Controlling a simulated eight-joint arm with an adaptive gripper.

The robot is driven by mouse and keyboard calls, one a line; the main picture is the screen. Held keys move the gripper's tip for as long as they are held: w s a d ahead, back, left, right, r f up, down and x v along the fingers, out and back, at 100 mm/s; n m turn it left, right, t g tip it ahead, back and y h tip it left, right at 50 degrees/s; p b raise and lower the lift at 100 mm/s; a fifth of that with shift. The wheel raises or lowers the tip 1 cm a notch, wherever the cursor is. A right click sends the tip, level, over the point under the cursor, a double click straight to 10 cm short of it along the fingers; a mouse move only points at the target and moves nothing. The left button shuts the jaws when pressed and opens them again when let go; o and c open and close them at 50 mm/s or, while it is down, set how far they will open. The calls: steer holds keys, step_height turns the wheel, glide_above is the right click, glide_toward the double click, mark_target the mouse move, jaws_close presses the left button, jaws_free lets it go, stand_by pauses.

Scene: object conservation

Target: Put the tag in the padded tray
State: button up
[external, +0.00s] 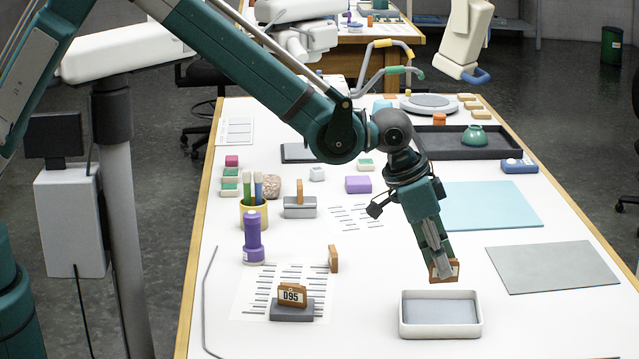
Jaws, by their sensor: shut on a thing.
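My gripper (440,272) is shut on a small brown wooden tag (455,271) with a pale face. It holds the tag in the air, just above and behind the back rim of a tray. The padded tray (404,326) is white with a grey padded floor and stands empty at the front of the table. The gripper's fingers cover part of the tag. Another brown tag marked D95 (292,296) stands upright in a grey holder (291,313) to the left, on a printed sheet.
A small brown block (333,259) stands left of the gripper. A purple torch-like object (253,240) and a yellow cup (254,214) of pens are further left. A grey mat (553,267) and blue mat (490,205) lie flat at right. The table is clear around the tray.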

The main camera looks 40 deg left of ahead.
mark_target(440, 282)
steer(key=shift+f, duration=2)
steer(key=shift+f, duration=0.1)
steer(key=shift+f+p, duration=0.45)
steer(key=shift+f, duration=1.35)
steer(key=shift+f, duration=0.15)
steer(key=o, duration=0.7)
steer(key=shift+r, duration=0.3)
steer(key=shift+b+v, duration=0.6)
steer(key=shift+v, duration=5.25)
